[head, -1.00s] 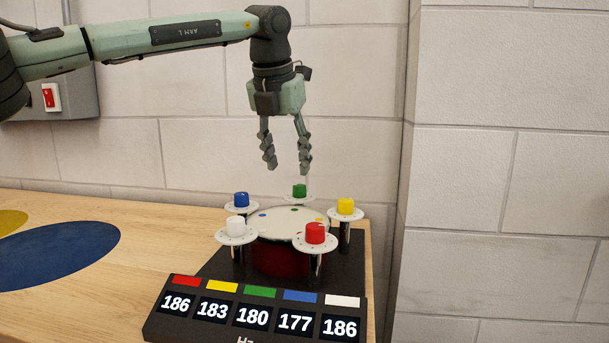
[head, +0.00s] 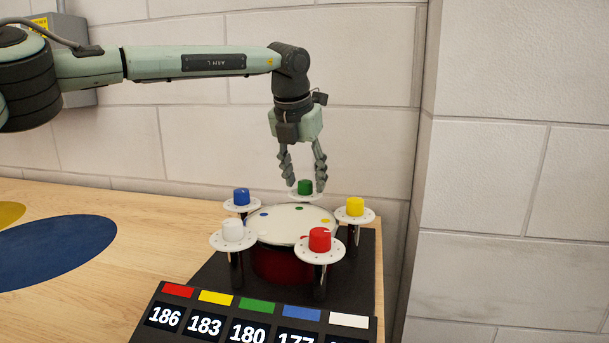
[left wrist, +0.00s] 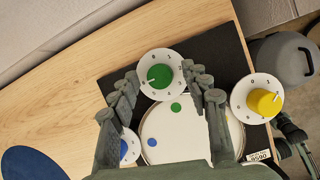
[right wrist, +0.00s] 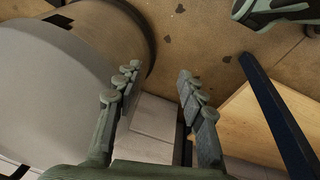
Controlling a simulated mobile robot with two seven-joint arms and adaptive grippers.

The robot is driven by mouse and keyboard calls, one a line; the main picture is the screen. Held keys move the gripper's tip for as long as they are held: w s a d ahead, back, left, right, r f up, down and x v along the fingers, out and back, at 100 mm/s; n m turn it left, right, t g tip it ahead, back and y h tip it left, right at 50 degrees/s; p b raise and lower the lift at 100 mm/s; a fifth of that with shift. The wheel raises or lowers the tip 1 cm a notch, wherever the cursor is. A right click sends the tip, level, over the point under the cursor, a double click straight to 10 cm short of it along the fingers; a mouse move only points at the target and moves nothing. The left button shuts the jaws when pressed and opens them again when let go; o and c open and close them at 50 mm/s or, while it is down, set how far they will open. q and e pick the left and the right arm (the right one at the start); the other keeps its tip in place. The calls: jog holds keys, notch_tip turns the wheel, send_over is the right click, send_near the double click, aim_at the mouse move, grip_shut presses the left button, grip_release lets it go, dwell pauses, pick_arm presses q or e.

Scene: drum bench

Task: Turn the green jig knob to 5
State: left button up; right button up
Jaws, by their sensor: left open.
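The green knob (head: 305,187) stands on a white numbered dial at the back of the drum fixture; it also shows in the left wrist view (left wrist: 159,76). The display box (head: 258,324) reads 180 under the green patch (head: 257,307). My right gripper (right wrist: 158,72) is open and empty, away from the bench.
Blue (head: 241,197), yellow (head: 355,206), white (head: 232,230) and red (head: 320,239) knobs stand on posts around the white-topped drum (head: 290,223). A brick wall (head: 180,150) rises behind. The wooden bench (head: 150,230) is clear at left.

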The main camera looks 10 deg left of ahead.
pick_arm(q)
jog(key=shift+c, duration=0.5)
grip_shut()
pick_arm(e)
jog(key=shift+f, duration=0.1)
pick_arm(q)
jog(key=shift+f, duration=0.1)
jog(key=n+y+b, duration=0.1)
jog(key=n+b, duration=0.1)
jog(key=n+y+b, duration=0.1)
jog(key=n+b, duration=0.1)
jog(key=n, duration=0.1)
jog(key=shift+w+d, duration=0.1)
jog(key=shift+d, duration=0.1)
jog(key=shift+n+g+y, duration=0.3)
jog(key=shift+n+y, duration=0.1)
jog(key=shift+n, duration=1.4)
pick_arm(e)
notch_tip(320, 180, up, 10)
jog(key=shift+w+d+t+h, duration=0.15)
jog(key=shift+w+t+h, duration=0.15)
jog(key=shift+w, duration=0.15)
pick_arm(q)
jog(key=shift+y, duration=0.3)
pick_arm(e)
jog(key=shift+f, duration=0.1)
pick_arm(q)
jog(key=shift+o, duration=0.5)
grip_release()
